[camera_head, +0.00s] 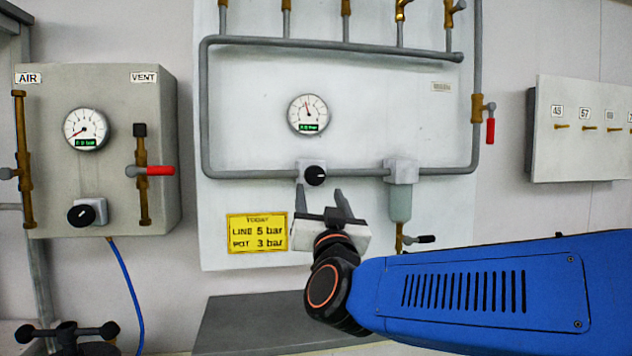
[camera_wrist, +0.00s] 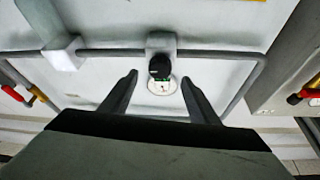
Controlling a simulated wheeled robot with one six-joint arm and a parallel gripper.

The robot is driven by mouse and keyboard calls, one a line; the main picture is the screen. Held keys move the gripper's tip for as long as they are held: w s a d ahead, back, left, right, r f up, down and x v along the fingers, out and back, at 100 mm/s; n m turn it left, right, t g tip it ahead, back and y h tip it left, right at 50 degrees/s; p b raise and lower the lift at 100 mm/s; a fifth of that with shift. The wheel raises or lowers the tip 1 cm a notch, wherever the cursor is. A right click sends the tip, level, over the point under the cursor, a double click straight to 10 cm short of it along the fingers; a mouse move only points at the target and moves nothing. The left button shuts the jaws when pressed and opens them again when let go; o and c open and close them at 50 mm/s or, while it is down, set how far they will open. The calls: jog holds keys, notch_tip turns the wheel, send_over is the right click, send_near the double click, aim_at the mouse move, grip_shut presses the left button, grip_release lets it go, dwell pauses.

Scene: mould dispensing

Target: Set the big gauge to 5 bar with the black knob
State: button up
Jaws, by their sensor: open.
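The black knob (camera_head: 316,175) sits on a pale block on the lower pipe below the gauge, with a white pointer mark. My gripper (camera_head: 320,198) is open and empty just below the knob. In the wrist view the knob (camera_wrist: 160,67) lies between the two spread fingers, apart from both, with part of the gauge (camera_wrist: 162,87) showing beyond it.
A yellow sign (camera_head: 257,232) reads LINE 5 bar, POT 3 bar. A filter bowl (camera_head: 400,203) hangs right of the knob.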

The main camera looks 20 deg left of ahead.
aim_at(315, 179)
jog(key=x, duration=0.7)
jog(key=shift+w, duration=0.15)
jog(key=c, duration=1)
